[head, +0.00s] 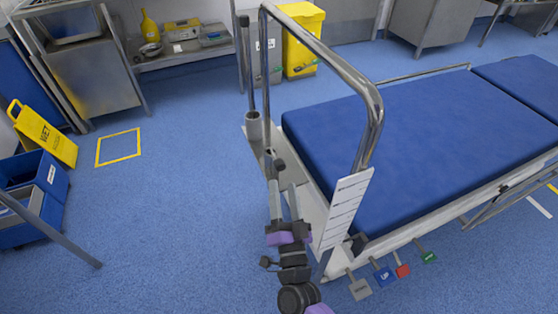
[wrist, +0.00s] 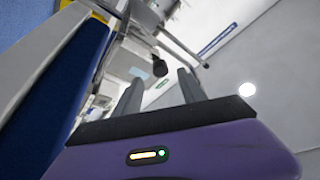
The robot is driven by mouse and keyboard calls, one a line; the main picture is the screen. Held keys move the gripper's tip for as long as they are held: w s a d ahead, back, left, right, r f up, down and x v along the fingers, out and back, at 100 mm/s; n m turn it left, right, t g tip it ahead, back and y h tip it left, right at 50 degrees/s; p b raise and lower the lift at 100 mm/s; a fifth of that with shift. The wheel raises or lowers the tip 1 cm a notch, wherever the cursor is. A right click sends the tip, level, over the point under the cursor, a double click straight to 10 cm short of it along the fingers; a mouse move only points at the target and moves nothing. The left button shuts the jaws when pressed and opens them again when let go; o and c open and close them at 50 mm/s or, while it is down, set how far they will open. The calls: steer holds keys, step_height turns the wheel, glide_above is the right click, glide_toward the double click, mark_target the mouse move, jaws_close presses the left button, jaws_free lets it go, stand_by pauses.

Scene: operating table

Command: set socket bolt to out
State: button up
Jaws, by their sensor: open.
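A small dark knob (head: 279,165), which looks like the socket bolt's head, is at the head end of the operating table, below and beside a pale cylindrical socket (head: 253,126) holding an upright pole. It also shows as a black knob in the wrist view (wrist: 160,68). My gripper (head: 281,184) is open and empty. In the wrist view its two grey fingers (wrist: 160,76) stand apart, with the knob seen between their tips. I cannot tell whether the tips reach around it, nor how far the bolt is drawn out.
A bent metal rail (head: 335,68) and a white marked plate (head: 346,208) stand close right of my arm. The blue table mattress (head: 410,130) lies beyond. Several foot pedals (head: 382,275) stick out below.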

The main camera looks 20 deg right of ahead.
mark_target(280, 170)
steer(key=x, duration=0.7)
steer(key=shift+w+d+b, duration=0.1)
steer(key=shift+w+b, duration=0.05)
steer(key=shift+b, duration=0.2)
jaws_close()
stand_by(1.0)
